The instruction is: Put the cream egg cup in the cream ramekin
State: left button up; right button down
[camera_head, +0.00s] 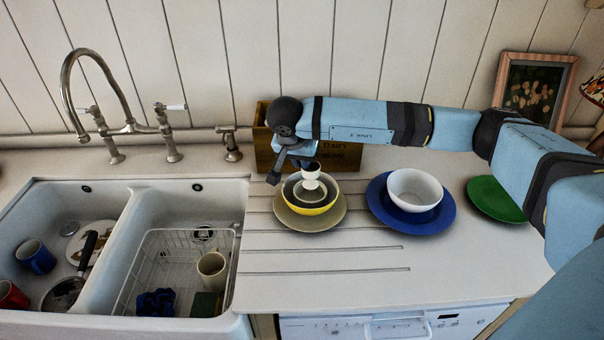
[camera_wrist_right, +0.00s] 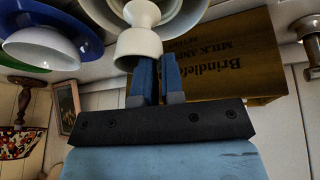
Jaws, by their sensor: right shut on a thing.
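The cream egg cup (camera_head: 311,184) is held upright in the fingers of my right gripper (camera_head: 305,162), above the stack of dishes. In the right wrist view the egg cup (camera_wrist_right: 139,46) sits at the blue fingertips (camera_wrist_right: 155,68), which are shut on its upper part. Below it, a small cream dish that looks like the ramekin (camera_head: 309,198) lies inside a yellow bowl (camera_head: 310,211), on a beige plate (camera_head: 294,220). I cannot tell whether the egg cup's foot touches the ramekin. My left gripper is out of view.
A white bowl (camera_head: 415,186) on a blue plate (camera_head: 385,214) stands to the right, then a green plate (camera_head: 492,199). A wooden crate (camera_head: 262,150) is behind. A double sink with mugs and a wire rack (camera_head: 150,262) is left. The front counter is clear.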

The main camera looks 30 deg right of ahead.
aim_at(304, 181)
notch_tip(304, 181, down, 5)
jog(key=shift+f, duration=0.1)
dwell(0.3)
jog(key=shift+f, duration=0.35)
jog(key=c, duration=1.2)
grip_release()
jog(key=shift+c, duration=0.2)
